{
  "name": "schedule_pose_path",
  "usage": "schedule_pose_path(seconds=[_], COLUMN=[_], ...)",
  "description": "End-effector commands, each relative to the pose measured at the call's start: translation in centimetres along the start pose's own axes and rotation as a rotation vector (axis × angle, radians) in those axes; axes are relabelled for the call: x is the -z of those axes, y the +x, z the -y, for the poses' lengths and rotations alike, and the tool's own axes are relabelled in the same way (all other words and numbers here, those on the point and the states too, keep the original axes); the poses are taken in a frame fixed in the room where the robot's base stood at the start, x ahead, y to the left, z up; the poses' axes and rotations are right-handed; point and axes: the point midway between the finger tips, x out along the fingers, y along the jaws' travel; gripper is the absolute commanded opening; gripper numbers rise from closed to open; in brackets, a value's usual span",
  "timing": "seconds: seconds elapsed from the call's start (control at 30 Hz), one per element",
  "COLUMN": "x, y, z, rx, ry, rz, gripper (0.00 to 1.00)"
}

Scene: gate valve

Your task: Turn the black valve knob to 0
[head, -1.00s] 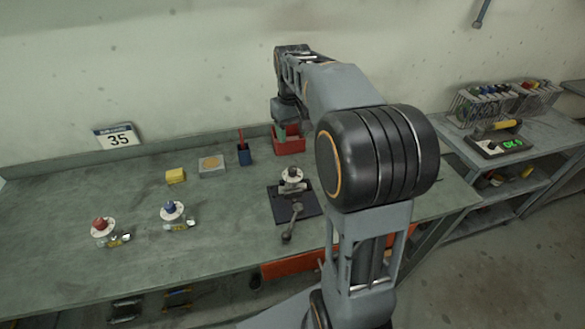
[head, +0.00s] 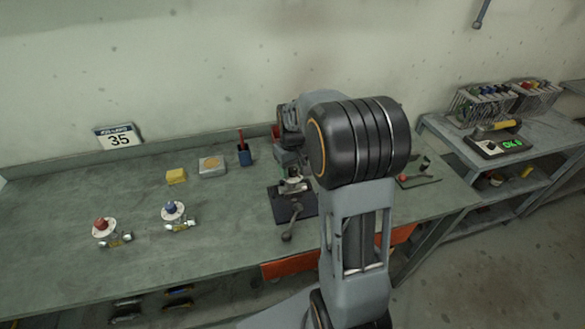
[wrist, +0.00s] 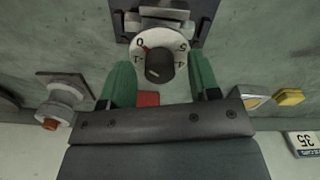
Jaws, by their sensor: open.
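The black valve knob (wrist: 159,67) sits on a round white dial (wrist: 178,38) with a 0 at its upper left and other marks around it. A small red mark shows near the 0; I cannot tell exactly where the knob points. My gripper (wrist: 161,78) is open, with one green finger on each side of the knob. The fingers look apart from it.
Valves with a red knob (head: 101,225) and a blue knob (head: 171,208) stand on the left of the bench. A card reading 35 (head: 119,137) leans at the wall.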

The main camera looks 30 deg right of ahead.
Motion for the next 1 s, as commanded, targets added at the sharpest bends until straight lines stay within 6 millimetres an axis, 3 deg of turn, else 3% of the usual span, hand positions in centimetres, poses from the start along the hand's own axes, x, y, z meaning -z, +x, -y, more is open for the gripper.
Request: schedule_pose_path(seconds=[0.4,0.9,1.0], x=[0.0,0.0,0.01], y=[0.54,0.51,0.53], z=[0.0,0.0,0.0], rx=[0.0,0.0,0.0], ry=[0.0,0.0,0.008], rz=[0.0,-0.001,-0.001], gripper=[0.56,0.09,0.07])
